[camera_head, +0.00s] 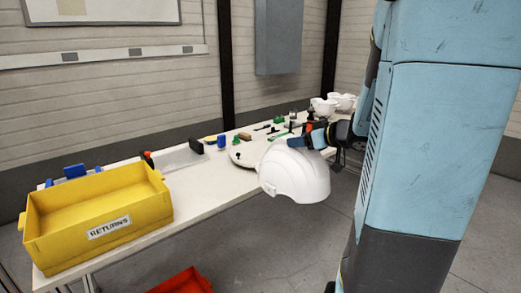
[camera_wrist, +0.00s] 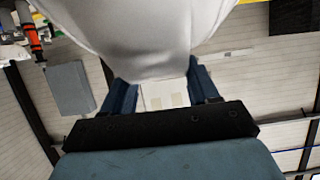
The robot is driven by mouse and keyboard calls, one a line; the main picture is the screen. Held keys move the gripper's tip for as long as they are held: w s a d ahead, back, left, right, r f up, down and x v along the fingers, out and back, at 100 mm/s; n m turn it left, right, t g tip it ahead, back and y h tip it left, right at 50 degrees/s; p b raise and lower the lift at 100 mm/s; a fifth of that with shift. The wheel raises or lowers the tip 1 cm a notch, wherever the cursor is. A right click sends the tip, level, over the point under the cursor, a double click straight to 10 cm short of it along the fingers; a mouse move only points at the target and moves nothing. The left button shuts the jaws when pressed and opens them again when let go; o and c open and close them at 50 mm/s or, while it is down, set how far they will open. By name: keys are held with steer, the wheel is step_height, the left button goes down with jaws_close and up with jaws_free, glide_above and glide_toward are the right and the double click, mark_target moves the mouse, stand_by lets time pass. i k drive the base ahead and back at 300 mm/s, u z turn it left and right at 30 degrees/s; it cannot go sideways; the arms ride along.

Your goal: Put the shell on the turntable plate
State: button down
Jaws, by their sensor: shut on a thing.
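The white helmet shell (camera_head: 296,174) hangs in front of the bench edge in the head view, clear of the bench top. My gripper (camera_head: 307,141) is shut on its upper rim. In the wrist view the shell (camera_wrist: 140,35) fills the top middle, between the two blue fingers of my gripper (camera_wrist: 163,95). A round white plate (camera_head: 242,155), which looks like the turntable plate, lies on the bench just behind and left of the shell. The shell hides part of it.
A yellow bin (camera_head: 100,213) marked RETURNS stands at the bench's near left end. Several small tools and green parts lie behind the plate. More white shells (camera_head: 335,104) stand at the far right. A red bin (camera_head: 183,281) is on the floor.

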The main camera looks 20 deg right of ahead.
mark_target(256, 151)
steer(key=i, duration=1.4)
steer(key=u, duration=0.1)
